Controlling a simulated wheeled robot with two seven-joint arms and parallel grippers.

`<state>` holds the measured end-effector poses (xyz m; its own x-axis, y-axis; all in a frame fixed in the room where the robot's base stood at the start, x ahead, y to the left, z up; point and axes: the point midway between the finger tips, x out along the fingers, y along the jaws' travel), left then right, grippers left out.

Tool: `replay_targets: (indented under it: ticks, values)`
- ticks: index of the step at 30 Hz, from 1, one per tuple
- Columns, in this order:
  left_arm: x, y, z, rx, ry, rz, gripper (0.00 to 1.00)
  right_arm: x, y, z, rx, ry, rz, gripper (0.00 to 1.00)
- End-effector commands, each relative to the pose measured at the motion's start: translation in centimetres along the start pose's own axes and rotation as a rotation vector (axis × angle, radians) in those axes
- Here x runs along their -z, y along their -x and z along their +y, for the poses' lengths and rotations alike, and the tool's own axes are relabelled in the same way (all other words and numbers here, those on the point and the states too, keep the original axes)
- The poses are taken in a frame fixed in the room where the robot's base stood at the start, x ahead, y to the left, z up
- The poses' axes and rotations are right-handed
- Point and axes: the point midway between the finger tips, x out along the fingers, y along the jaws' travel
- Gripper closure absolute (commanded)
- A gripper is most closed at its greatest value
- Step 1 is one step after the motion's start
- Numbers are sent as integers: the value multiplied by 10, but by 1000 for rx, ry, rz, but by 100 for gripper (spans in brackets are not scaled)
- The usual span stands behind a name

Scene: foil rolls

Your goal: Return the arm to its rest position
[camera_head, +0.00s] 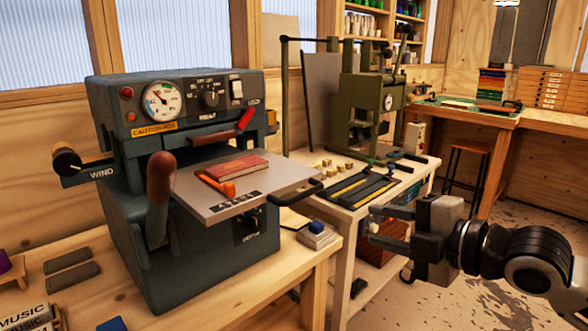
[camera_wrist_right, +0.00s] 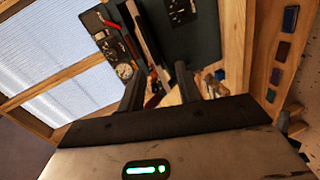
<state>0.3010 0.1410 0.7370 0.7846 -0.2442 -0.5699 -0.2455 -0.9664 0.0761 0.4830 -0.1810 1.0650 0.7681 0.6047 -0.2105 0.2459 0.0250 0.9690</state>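My right arm comes in from the right in the head view. My right gripper (camera_head: 376,227) is held out in the air in front of the small side table, to the right of the foil press (camera_head: 190,245). Its two fingers are apart with nothing between them. In the right wrist view the gripper (camera_wrist_right: 159,70) also shows two separate dark fingers and an empty gap. My left gripper and left arm are not in the head view.
The press's plate (camera_head: 285,178) sticks out toward the right and carries a red book (camera_head: 238,166) and an orange-handled tool (camera_head: 216,185). A green press (camera_head: 365,110) stands on the side table (camera_head: 345,235). A stool (camera_head: 466,160) and open floor lie behind my arm.

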Motion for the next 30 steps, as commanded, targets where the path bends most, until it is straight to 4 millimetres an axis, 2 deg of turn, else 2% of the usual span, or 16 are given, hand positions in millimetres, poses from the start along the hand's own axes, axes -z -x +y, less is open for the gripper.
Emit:
replay_targets:
  ticks: [1,3,7,12,15,18,21,30]
  values:
    - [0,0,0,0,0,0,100,4,-9,-29,11,-117,2,66]
    - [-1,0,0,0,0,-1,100,10,-20,-69,15,-310,-14,66]
    - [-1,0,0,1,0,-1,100,27,-26,-158,23,-729,-101,66]
    - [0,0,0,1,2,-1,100,57,-3,-268,15,-1229,-302,66]
    - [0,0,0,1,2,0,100,75,17,-315,2,-1437,-425,66]
    - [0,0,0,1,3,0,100,88,34,-344,-14,-1564,-517,66]
    - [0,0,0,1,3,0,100,94,43,-358,-23,-1624,-567,66]
    - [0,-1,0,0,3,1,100,96,46,-362,-26,-1642,-581,66]
